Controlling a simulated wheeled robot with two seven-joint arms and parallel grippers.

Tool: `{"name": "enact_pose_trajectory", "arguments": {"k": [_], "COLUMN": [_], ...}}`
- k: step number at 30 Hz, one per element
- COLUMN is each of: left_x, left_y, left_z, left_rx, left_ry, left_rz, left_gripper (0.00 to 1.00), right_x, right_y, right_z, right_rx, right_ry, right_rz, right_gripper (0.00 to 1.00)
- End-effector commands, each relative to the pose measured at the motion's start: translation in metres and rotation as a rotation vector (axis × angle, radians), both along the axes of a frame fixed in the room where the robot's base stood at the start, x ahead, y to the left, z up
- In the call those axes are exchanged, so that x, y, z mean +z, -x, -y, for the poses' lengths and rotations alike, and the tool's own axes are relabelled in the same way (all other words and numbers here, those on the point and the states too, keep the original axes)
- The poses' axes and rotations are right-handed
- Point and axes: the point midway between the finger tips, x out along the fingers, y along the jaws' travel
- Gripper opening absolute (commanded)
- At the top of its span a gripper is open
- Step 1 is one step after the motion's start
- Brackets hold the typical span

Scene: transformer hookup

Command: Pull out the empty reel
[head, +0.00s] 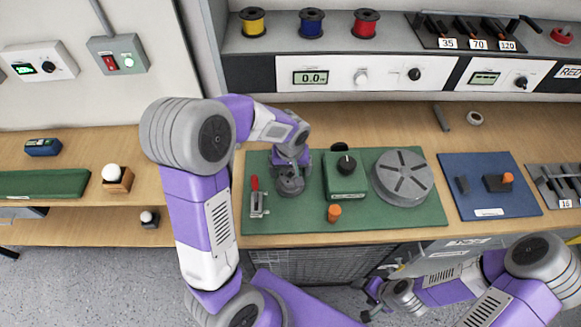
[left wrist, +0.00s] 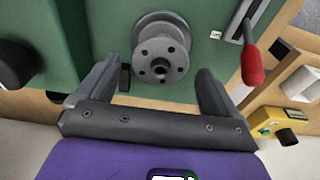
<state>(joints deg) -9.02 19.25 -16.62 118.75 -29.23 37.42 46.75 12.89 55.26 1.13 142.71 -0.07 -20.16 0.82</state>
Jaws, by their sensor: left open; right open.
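A bare grey reel (left wrist: 160,52) with round flanges and several small holes sits on the green board (left wrist: 205,28), with no wire seen on it. In the head view the reel (head: 289,184) is partly covered by my left gripper (head: 290,163). In the left wrist view my left gripper (left wrist: 160,82) is open, one finger on each side of the reel and apart from it. My right gripper (head: 370,297) is open and empty, low in front of the bench edge.
A red-handled clamp (head: 257,200) stands left of the reel. A knobbed box (head: 345,180), an orange knob (head: 333,213) and a large grey disc (head: 403,177) are to its right. Yellow (head: 253,22), blue (head: 311,23) and red (head: 365,23) spools stand on the shelf.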

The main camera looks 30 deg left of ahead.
Motion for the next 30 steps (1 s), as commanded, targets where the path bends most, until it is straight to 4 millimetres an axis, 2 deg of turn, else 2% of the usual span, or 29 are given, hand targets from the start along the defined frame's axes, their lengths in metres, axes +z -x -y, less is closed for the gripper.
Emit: {"name": "enact_pose_trajectory", "arguments": {"k": [3,9,14,21,23,30], "left_x": [-0.022,-0.047,-0.055,-0.055,-0.055,-0.055], "left_y": [-0.001,-0.004,-0.005,-0.005,-0.005,-0.005], "left_z": [-0.002,-0.004,-0.004,-0.004,-0.004,-0.004], "left_rx": [0.001,0.0,0.0,0.0,0.0,0.0], "left_ry": [-0.001,-0.001,0.0,-0.001,-0.001,-0.001], "left_rz": [-0.005,-0.003,-0.001,-0.001,-0.001,-0.001], "left_gripper": [0.94,0.94,0.94,0.94,0.88,0.51], "right_x": [-0.005,-0.01,-0.011,-0.011,-0.011,-0.011], "right_y": [0.0,0.0,0.0,0.0,0.0,0.0], "right_z": [0.0,0.0,0.0,0.0,0.0,0.0], "right_rx": [0.0,0.0,0.0,0.0,0.0,0.0], "right_ry": [0.0,0.0,0.0,0.0,0.0,0.0], "right_rz": [0.0,0.0,0.0,0.0,0.0,0.0], "right_gripper": [0.65,0.65,0.65,0.65,0.65,0.65]}}
